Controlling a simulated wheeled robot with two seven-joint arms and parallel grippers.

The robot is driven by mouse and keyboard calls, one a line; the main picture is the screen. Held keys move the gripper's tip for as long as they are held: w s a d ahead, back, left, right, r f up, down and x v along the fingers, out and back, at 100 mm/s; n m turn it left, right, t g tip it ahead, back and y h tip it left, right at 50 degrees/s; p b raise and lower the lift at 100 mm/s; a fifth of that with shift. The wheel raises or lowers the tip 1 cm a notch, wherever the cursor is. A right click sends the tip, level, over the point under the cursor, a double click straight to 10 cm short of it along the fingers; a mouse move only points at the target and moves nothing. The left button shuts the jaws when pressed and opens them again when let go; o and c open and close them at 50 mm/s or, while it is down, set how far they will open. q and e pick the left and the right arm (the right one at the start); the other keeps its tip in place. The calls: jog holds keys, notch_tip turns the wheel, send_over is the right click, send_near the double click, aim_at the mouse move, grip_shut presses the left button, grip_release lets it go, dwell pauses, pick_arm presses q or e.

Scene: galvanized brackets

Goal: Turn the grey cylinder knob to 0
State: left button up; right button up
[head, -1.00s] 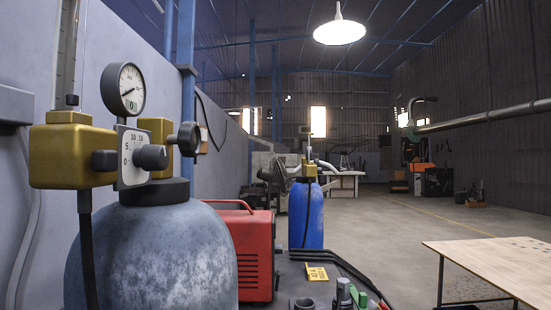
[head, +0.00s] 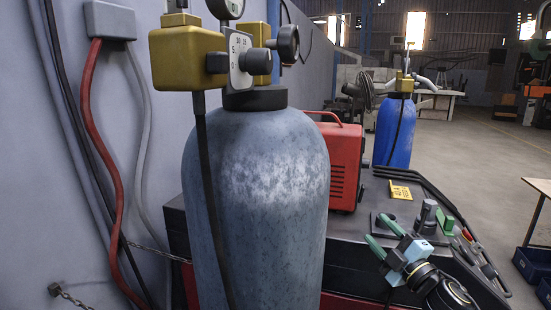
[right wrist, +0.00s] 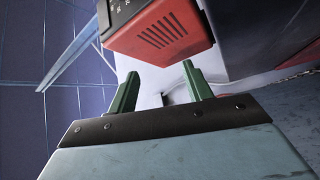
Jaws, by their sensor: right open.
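The grey cylinder (head: 255,195) stands upright in the middle of the head view, with a brass regulator (head: 187,58) on top. A grey knob (head: 259,62) sticks out in front of a white dial plate (head: 240,45) with numbers on it; I cannot tell which number the knob points to. A gauge (head: 226,8) above is cut off by the top edge. My right gripper (head: 376,229), with green fingers, is open and empty, low and right of the cylinder, well apart from the knob. Its fingers also show in the right wrist view (right wrist: 158,80). My left gripper is not in view.
A red machine (head: 342,165) stands behind the cylinder, and shows above the fingers in the right wrist view (right wrist: 160,32). A blue cylinder (head: 395,130) stands farther back. A yellow label (head: 400,191) lies on the cart top. Hoses and a grey wall box (head: 109,20) are at left.

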jog(key=s+a+r+n+g+y, duration=0.35)
jog(key=r+n, duration=0.35)
jog(key=r, duration=0.3)
jog(key=s+a+r+n+g+y, duration=0.25)
jog(key=r+n+y, duration=0.3)
jog(key=r, duration=0.35)
jog(key=s+a+r+n+g+y, duration=0.2)
jog(key=s+r+n+y, duration=0.15)
jog(key=r+n, duration=0.5)
jog(key=n+g+h+p, duration=0.25)
jog(key=n+g, duration=0.25)
jog(key=n, duration=0.6)
send_near(270, 63)
jog(key=shift+h, duration=0.4)
jog(key=p+x, duration=0.1)
jog(key=x, duration=0.5)
jog(key=p+x, duration=0.1)
jog(key=x, duration=0.2)
jog(key=shift+a+r+p, duration=0.2)
jog(key=shift+r+p, duration=0.15)
